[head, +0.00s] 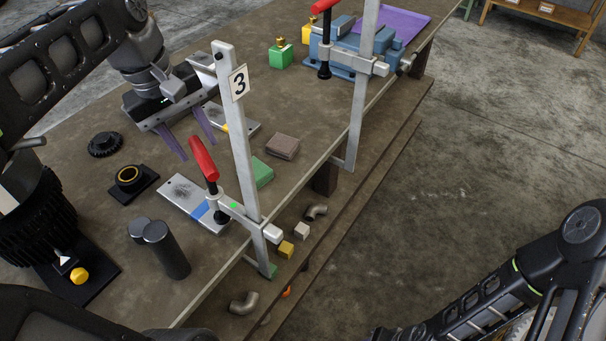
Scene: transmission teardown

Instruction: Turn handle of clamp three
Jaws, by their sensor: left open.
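Clamp three (240,140) is a tall grey bar clamp with a tag marked "3", fixed at the table's (225,262) near edge. Its red handle (203,158) tilts up to the left above a black screw and pad. The pad is down by a grey plate with a blue band (190,203). My left gripper (191,136) is open above the table, behind and left of the red handle, with its purple fingers apart and empty. It does not touch the handle. My right arm shows at the lower right, but its gripper is out of view.
A second clamp (361,90) with a red handle stands farther back beside a blue vise (345,48). Dark cylinders (165,250), a black ring gear (105,144) and a brown block (283,146) lie around clamp three. Pipe elbows (244,302) lie on the lower shelf.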

